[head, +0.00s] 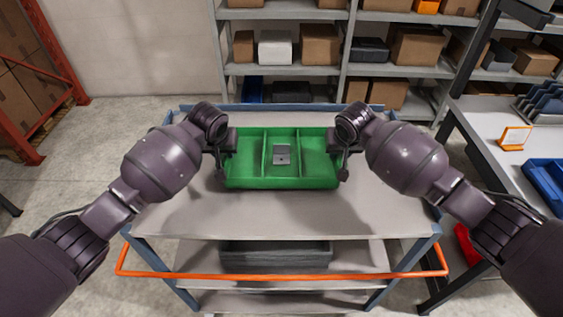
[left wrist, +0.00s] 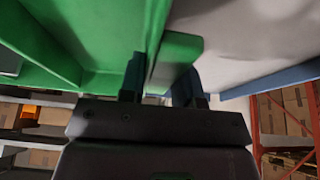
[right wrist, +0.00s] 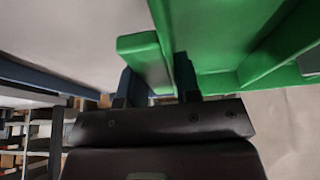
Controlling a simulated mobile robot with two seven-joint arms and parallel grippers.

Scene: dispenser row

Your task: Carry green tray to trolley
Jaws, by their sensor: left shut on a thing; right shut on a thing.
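The green tray (head: 282,182) has three compartments and is level over the far half of the trolley's top shelf (head: 285,220). I cannot tell whether it rests on the shelf or is just above it. A small grey piece (head: 282,154) lies in its middle compartment. My left gripper (head: 225,148) is shut on the tray's left end; the left wrist view shows its fingers (left wrist: 160,85) on either side of the green wall. My right gripper (head: 340,148) is shut on the right end, its fingers (right wrist: 158,85) also around the wall.
The trolley has an orange handle (head: 280,276) at the near side and a dark bin (head: 275,256) on a lower shelf. Shelving with boxes (head: 320,45) stands behind. A workbench (head: 510,150) with a blue tray (head: 545,185) is at right. The top shelf's near half is clear.

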